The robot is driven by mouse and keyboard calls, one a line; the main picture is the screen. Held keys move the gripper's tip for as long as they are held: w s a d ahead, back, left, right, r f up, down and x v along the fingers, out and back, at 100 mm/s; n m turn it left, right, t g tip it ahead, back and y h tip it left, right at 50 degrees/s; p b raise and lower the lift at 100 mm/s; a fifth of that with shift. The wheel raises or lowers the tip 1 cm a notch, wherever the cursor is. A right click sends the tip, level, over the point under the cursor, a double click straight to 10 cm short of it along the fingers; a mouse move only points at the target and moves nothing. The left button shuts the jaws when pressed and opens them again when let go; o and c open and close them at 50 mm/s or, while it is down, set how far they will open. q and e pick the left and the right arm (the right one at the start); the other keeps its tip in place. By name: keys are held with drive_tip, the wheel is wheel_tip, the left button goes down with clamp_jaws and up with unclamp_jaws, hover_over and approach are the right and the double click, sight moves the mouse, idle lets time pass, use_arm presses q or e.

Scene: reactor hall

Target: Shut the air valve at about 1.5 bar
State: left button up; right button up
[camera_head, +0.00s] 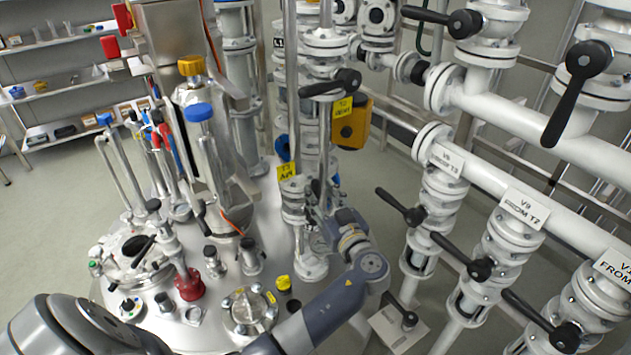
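A yellow tag (289,172), which seems to read T3 AIR, hangs on a white flanged pipe valve (294,200) in the middle of the head view. A blue round part (282,148) shows just above the tag. My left arm comes in from the lower left and bends up beside this pipe. My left gripper (322,195) is close to the right side of the pipe, near the tag. Its fingers are small and mixed with the fittings, so I cannot tell whether they touch or hold a handle. No readable pressure scale shows. My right gripper is not in view.
A steel reactor lid (190,290) with several fittings lies below and left. A yellow box (353,125) hangs behind my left gripper. White pipes with black-handled valves (480,268) crowd the right side. Open floor (60,200) and shelves (60,90) lie at the left.

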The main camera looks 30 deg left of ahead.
sight(317, 189)
use_arm(q)
drive_tip(key=shift+p+x, duration=0.35)
drive_tip(key=shift+x, duration=1.8)
clamp_jaws()
